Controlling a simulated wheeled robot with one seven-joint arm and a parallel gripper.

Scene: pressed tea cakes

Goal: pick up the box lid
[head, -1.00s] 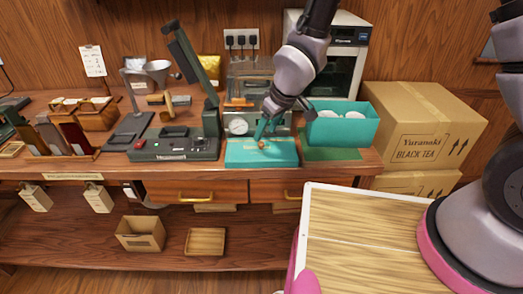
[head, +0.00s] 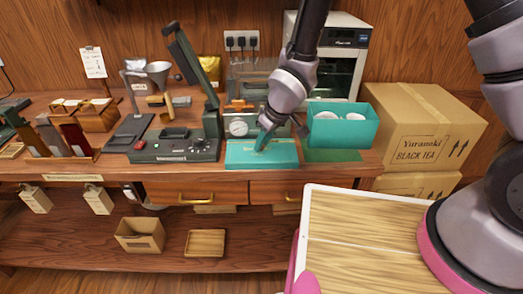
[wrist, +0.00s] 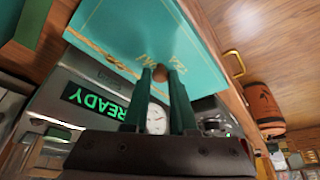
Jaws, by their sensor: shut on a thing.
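The teal box lid (head: 272,160) lies at the front edge of the counter, right of the dark weighing device. In the wrist view the lid (wrist: 120,28) shows gold lettering, a gold line and a small round brown knob (wrist: 158,75). My gripper (head: 261,143) points down over the lid. In the wrist view my gripper (wrist: 160,74) is shut on the knob, with a green finger on each side of it. The lid appears to rest on the counter. The open teal box (head: 342,133) stands to the right, with white round things inside.
The weighing device (head: 172,148) with its raised dark arm stands close to the left. A machine with a round dial (head: 238,128) is right behind the lid. A green mat (head: 330,155) lies to the right, and cartons (head: 420,125) stand further right.

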